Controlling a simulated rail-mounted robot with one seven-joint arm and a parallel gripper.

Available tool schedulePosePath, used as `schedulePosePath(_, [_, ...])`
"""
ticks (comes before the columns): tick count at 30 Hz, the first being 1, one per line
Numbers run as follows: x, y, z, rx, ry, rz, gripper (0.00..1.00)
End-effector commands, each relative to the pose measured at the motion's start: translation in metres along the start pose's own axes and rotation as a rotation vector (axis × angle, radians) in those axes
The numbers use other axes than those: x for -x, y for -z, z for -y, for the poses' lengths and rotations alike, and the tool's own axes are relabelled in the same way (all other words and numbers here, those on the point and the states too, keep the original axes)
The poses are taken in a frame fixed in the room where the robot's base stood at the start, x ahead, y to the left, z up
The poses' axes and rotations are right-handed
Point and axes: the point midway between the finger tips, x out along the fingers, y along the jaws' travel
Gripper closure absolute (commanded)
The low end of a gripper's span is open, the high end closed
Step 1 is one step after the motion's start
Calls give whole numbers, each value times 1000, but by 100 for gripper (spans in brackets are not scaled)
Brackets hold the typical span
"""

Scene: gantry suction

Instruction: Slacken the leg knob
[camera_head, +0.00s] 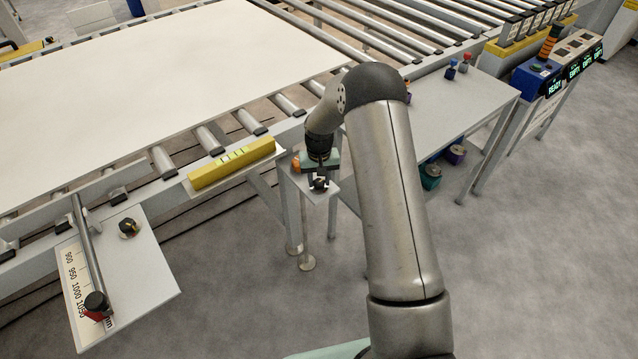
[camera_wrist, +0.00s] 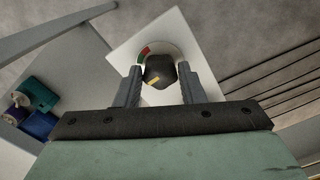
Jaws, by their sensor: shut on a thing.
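The leg knob is dark and faceted, with a yellow mark on its face; it shows in the wrist view (camera_wrist: 160,72) and small in the head view (camera_head: 320,184). It sits on a white plate (camera_wrist: 178,24) over a round dial with a red and a green section at its upper left. My gripper (camera_wrist: 160,84) has one finger on each side of the knob and is shut on it. In the head view my gripper (camera_head: 319,176) points down at the small plate by the table leg. The knob's underside is hidden.
A yellow spirit level (camera_head: 232,163) lies on the conveyor's edge to the left. A scale plate (camera_head: 130,285) with another knob (camera_head: 129,228) stands at the lower left. A grey side table (camera_head: 470,100) is at the right. Open floor lies in front.

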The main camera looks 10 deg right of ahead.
Motion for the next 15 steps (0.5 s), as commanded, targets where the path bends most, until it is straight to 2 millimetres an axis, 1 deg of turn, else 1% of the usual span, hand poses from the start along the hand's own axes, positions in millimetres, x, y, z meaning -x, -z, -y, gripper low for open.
schedulePosePath(1, [-2, 0, 0, 30, 1, -1, 87])
schedulePosePath(6, [-2, 0, 0, 115, 0, 0, 87])
schedulePosePath(15, [0, 0, 0, 182, 0, -1, 87])
